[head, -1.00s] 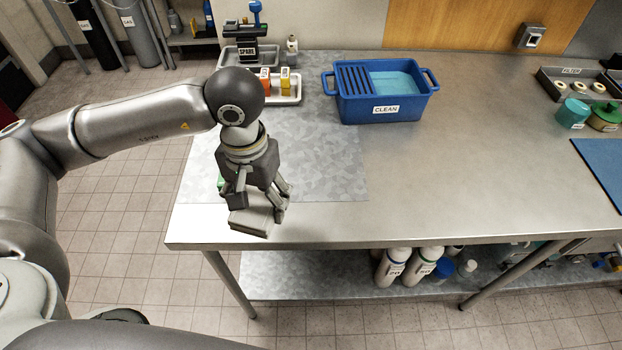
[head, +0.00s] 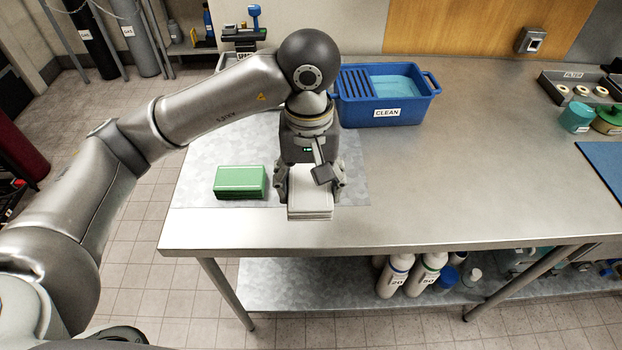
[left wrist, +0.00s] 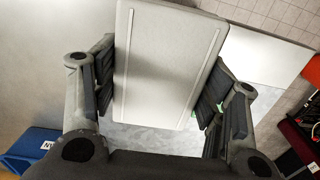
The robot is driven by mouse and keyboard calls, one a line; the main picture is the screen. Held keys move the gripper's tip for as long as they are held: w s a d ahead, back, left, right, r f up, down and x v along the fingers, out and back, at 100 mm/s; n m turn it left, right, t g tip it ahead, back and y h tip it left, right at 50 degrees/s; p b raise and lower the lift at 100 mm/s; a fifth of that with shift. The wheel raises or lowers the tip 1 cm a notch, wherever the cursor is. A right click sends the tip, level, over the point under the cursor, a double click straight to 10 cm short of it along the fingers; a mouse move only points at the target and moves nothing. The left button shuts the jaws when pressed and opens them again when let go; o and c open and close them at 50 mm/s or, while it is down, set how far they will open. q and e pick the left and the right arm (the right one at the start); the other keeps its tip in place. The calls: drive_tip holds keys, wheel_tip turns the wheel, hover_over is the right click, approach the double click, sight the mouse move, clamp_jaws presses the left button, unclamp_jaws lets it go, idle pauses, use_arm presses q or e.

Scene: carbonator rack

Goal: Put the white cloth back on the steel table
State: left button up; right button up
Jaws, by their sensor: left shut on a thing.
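The white cloth (head: 310,206) is a folded, flat block in the head view, over the front edge of the patterned grey sheet on the steel table (head: 450,190). My left gripper (head: 313,186) points down and is shut on it, with fingers on both sides. In the left wrist view the cloth (left wrist: 165,65) fills the space between the finger pads. I cannot tell whether its underside touches the surface. My right gripper is not in view.
A green folded cloth (head: 240,181) lies left of the white one. A blue CLEAN tub (head: 385,112) stands behind to the right. The steel table is bare to the right, up to a blue mat (head: 600,165). Bottles (head: 395,272) stand on the lower shelf.

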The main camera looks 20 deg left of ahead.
use_arm(q)
drive_tip(key=w+a+f+p, duration=0.1)
drive_tip(key=w+f, duration=0.1)
drive_tip(key=w, duration=0.1)
drive_tip(key=w+f+p, duration=0.1)
drive_tip(key=w+f, duration=0.2)
drive_tip(key=w, duration=0.1)
drive_tip(key=w+a+f+p, duration=0.1)
drive_tip(key=w+f, duration=0.1)
drive_tip(key=w, duration=0.1)
drive_tip(key=shift+w+a+f, duration=0.2)
drive_tip(key=shift+a+f, duration=0.1)
drive_tip(key=shift+a, duration=0.05)
drive_tip(key=shift+w+a+f+p, duration=0.15)
drive_tip(key=shift+w+f+p, duration=0.15)
drive_tip(key=shift+w+f, duration=0.35)
wheel_tip(320, 180, down, 2)
drive_tip(key=shift+s+p, duration=0.15)
drive_tip(key=shift+p, duration=0.65)
drive_tip(key=shift+f, duration=0.55)
drive_tip(key=shift+f, duration=0.1)
